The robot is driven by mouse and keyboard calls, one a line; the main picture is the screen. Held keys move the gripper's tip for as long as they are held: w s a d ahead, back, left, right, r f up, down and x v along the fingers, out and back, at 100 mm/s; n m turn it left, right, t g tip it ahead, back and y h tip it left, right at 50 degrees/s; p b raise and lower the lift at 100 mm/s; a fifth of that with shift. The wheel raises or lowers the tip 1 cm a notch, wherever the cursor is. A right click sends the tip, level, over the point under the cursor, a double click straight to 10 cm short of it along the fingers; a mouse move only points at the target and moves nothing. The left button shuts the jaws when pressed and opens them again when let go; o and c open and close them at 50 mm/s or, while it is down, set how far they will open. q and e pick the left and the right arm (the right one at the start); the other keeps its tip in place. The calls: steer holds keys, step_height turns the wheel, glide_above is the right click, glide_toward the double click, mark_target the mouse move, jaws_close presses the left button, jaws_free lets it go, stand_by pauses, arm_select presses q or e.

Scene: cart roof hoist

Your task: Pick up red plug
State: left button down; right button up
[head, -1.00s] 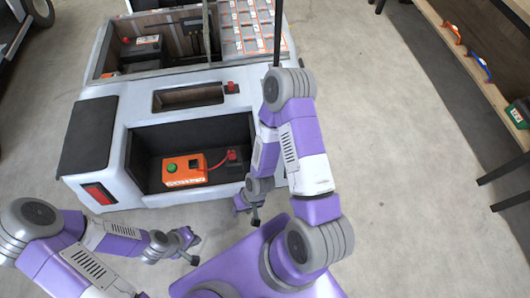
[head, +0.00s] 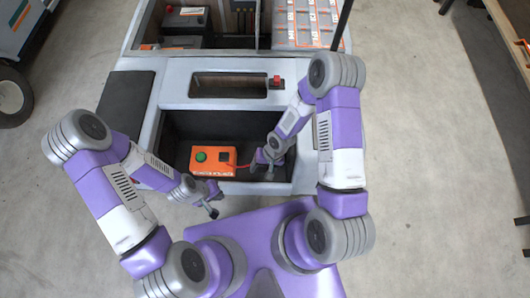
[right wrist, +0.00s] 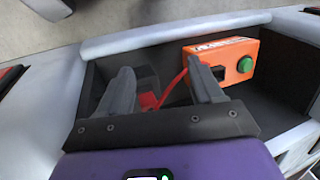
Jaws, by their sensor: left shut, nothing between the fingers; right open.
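The red plug (right wrist: 149,101) lies in the dark open bay of the white cart, on a red cable (right wrist: 175,84) that runs from an orange box (head: 208,171) with a green button. My right gripper (head: 264,166) is open inside the bay, to the right of the orange box. In the right wrist view its two fingers (right wrist: 160,75) stand apart, and the plug shows between them, partly covered. I cannot tell how far below the fingertips it lies. In the head view the gripper hides the plug. My left gripper (head: 213,209) is shut and empty in front of the bay.
The bay's front wall (head: 240,188) and side walls enclose my right gripper closely. A slot (head: 228,86) and a red switch (head: 277,82) are on the cart's top above it.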

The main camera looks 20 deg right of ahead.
steer(key=w+d+h, duration=0.1)
steer(key=w, duration=0.2)
steer(key=w+d+f+h+b, duration=0.1)
steer(key=w, duration=0.2)
steer(key=w+d+f+h, duration=0.1)
steer(key=w, duration=0.1)
steer(key=shift+w+d+m+t+h, duration=0.25)
steer(key=shift+w+m+t+h, duration=0.05)
steer(key=shift+w+t+h, duration=0.1)
step_height(320, 180, down, 7)
steer(key=b, duration=0.3)
steer(key=shift+s+f, duration=0.15)
steer(key=shift+f, duration=0.05)
steer(key=shift+r, duration=0.1)
jaws_close()
